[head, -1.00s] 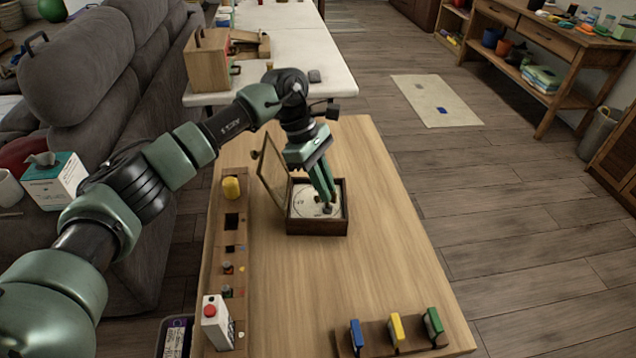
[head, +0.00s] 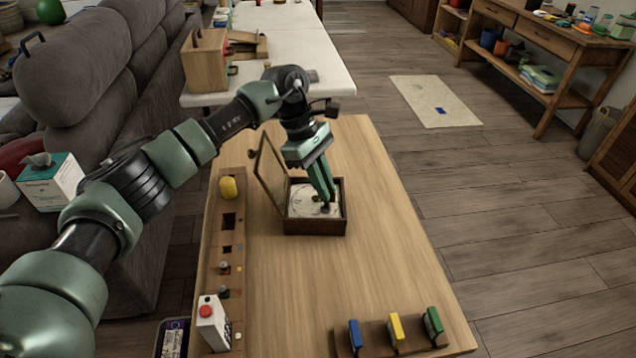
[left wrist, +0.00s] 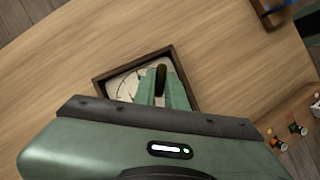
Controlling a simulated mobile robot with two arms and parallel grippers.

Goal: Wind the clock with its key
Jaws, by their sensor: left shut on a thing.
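The clock (head: 316,228) is a dark wooden box lying on the wooden table, with a pale round dial (head: 299,206) facing up. Its framed glass door (head: 270,175) stands open on the left side. My left gripper (head: 327,203) reaches down into the box at the right part of the dial. It is shut on a small dark thing, seemingly the key (head: 325,209), mostly hidden by the fingers. In the left wrist view a dark upright piece (left wrist: 161,78) shows between the fingertips, over the clock's dial (left wrist: 125,85). My right gripper is not in view.
A wooden strip with a yellow piece (head: 228,187), small knobs and a white box with a red button (head: 212,322) runs along the table's left side. A rack with blue, yellow (head: 396,328) and green pieces stands at the front. The table right of the clock is clear.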

